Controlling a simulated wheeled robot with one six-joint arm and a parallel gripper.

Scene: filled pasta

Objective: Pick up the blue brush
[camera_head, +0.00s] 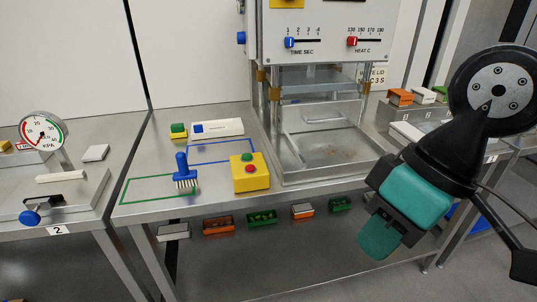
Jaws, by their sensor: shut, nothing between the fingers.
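The blue brush (182,170) stands on the left part of the metal table, handle up and pale bristles down. It is at the right end of a green outlined rectangle (140,189) and left of a yellow button box. My gripper (375,247) is at the right of the view, shut and empty, with teal parts and pointing down. It is in front of the table, well to the right of the brush and apart from it.
The yellow button box (250,174) stands close right of the brush. A sealing machine (320,115) with a metal tray fills the table's middle. Several small bins (262,219) sit below the table's front edge. A pressure gauge (42,130) stands on the left bench.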

